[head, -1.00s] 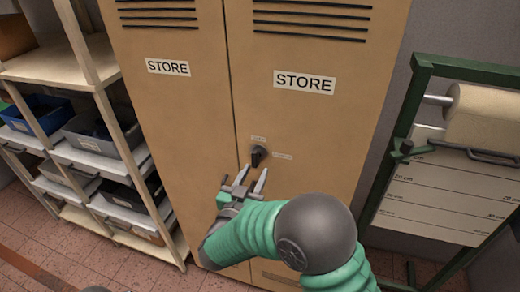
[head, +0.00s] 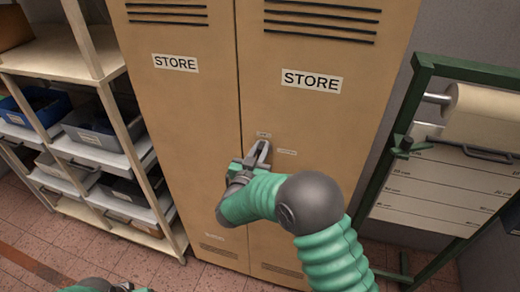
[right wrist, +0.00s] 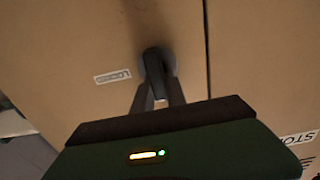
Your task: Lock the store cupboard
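The tan store cupboard (head: 190,120) stands with both doors closed. Its dark turn knob (right wrist: 154,62) is on the right door, beside the seam. In the head view the fingers mostly hide the knob. A label marked LOCKED (right wrist: 113,76) is beside the knob; in the head view it is to the knob's right (head: 286,152). Another small label (head: 263,134), too small to read, is above the knob. My right gripper (head: 264,150) has its fingers closed in on both sides of the knob. My left arm shows only at the bottom edge; its gripper state is unclear.
An open shelf unit (head: 110,75) with a blue bin (head: 40,108) and grey bins (head: 95,127) stands left of the cupboard. A green frame (head: 407,110) with a paper roll (head: 480,113) stands to the right. The tiled floor in front is clear.

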